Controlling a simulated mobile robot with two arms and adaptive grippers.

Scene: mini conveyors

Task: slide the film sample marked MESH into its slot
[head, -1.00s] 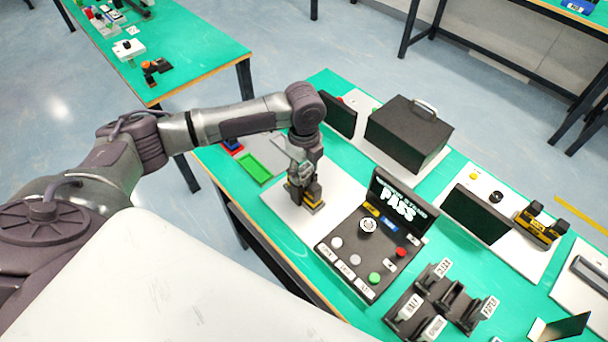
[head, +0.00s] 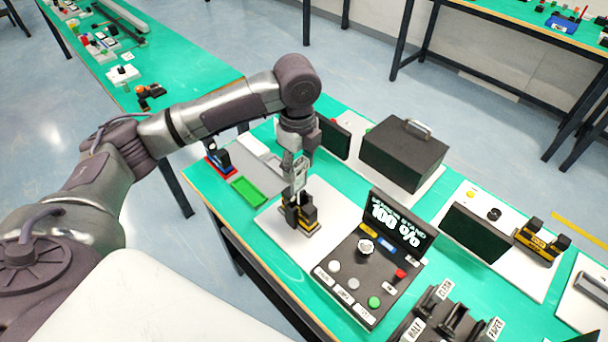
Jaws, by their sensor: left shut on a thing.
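My left gripper (head: 297,188) points down just above a black-and-yellow slotted fixture (head: 311,224) on a white base plate. It is shut on a small, thin piece that I take to be a film sample. The fingers mostly hide this piece, and I cannot read its marking or tell whether its lower edge is inside the fixture. A black sample rack (head: 454,318) at the lower right holds upright labelled samples, with HALF, CLEAR and PAPER readable. The picture's bottom edge cuts the rack off. My right gripper is not in view.
A black console (head: 345,299) with buttons and a screen (head: 398,219) reading 100% stands right of the fixture. A green tray (head: 249,191) lies left of it. A black box (head: 404,155) and dark upright panel (head: 333,138) stand behind. A second yellow-and-black fixture (head: 540,243) is at right.

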